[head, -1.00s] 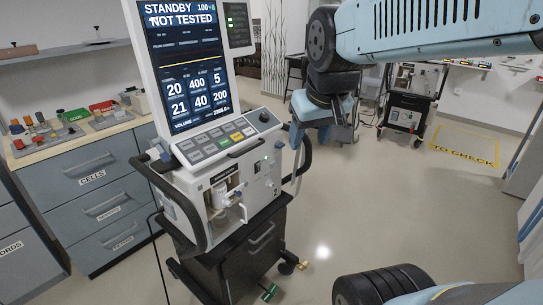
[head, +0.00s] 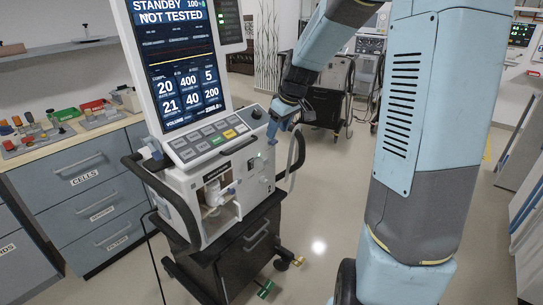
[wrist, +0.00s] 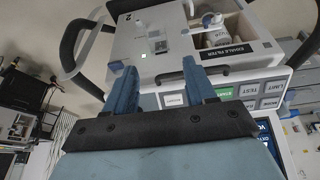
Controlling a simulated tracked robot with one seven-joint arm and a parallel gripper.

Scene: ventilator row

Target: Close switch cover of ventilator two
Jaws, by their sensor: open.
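The nearest ventilator (head: 228,185) stands left of centre in the head view, its screen (head: 178,60) reading STANDBY, NOT TESTED. The panel also shows in the wrist view (wrist: 150,48), upside down. I cannot clearly make out the switch cover there. My gripper (head: 272,130) is beside the ventilator's right edge, near the key panel. In the wrist view my gripper (wrist: 160,75) is open and empty, fingers towards the panel.
Black handles flank the ventilator; the right one (head: 298,150) is close to my gripper. A front handle (wrist: 182,75) lies near the fingers. A bench with drawers (head: 85,165) stands left, holding small parts. Another ventilator (head: 330,90) stands behind.

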